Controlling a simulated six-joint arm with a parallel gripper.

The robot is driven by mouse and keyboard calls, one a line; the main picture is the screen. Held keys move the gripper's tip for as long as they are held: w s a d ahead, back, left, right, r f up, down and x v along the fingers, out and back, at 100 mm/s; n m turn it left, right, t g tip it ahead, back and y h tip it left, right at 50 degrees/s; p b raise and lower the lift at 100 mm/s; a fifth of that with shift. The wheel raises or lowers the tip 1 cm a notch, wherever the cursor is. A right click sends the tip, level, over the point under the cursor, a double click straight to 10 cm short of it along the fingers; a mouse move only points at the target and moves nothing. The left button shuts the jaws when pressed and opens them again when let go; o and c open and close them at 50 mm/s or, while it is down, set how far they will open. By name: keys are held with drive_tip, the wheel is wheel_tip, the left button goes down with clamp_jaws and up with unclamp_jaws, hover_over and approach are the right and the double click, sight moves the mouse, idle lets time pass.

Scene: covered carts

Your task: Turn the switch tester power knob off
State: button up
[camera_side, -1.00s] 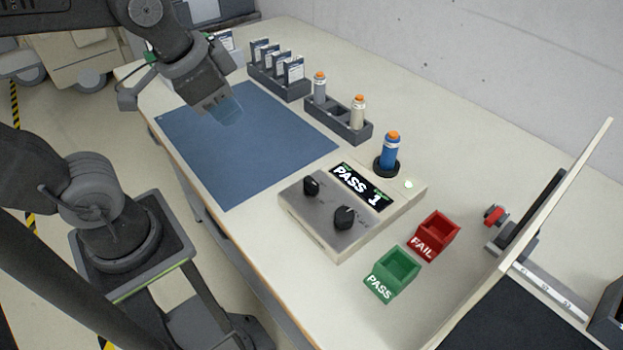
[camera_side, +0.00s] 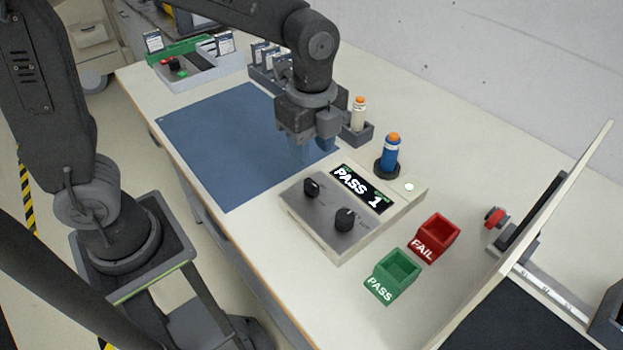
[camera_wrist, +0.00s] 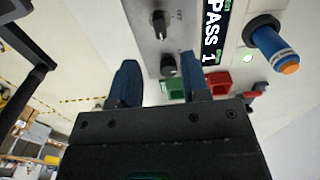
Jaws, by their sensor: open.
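The switch tester (camera_side: 322,223) is a light grey box on the table with two black knobs on top, a rear knob (camera_side: 311,186) and a front knob (camera_side: 345,219). Its display (camera_side: 362,189) reads "PASS 1". I cannot read which knob is the power knob. My gripper (camera_side: 313,153) is open and empty, pointing down above the right edge of the blue mat, behind the tester and apart from it. In the wrist view, its two blue fingers (camera_wrist: 159,85) are spread, with the two knobs (camera_wrist: 158,25) beyond them.
A blue bottle (camera_side: 390,153) with an orange cap stands in a black ring behind the tester. Red FAIL (camera_side: 436,238) and green PASS (camera_side: 392,275) bins sit to its right. The blue mat (camera_side: 220,150) is bare. A tall pale panel (camera_side: 540,220) stands at the right.

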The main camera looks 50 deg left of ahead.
sight(311, 182)
wheel_tip(311, 182, down, 9)
drive_tip(key=shift+r, duration=0.2)
drive_tip(key=shift+c, duration=0.4)
clamp_jaws()
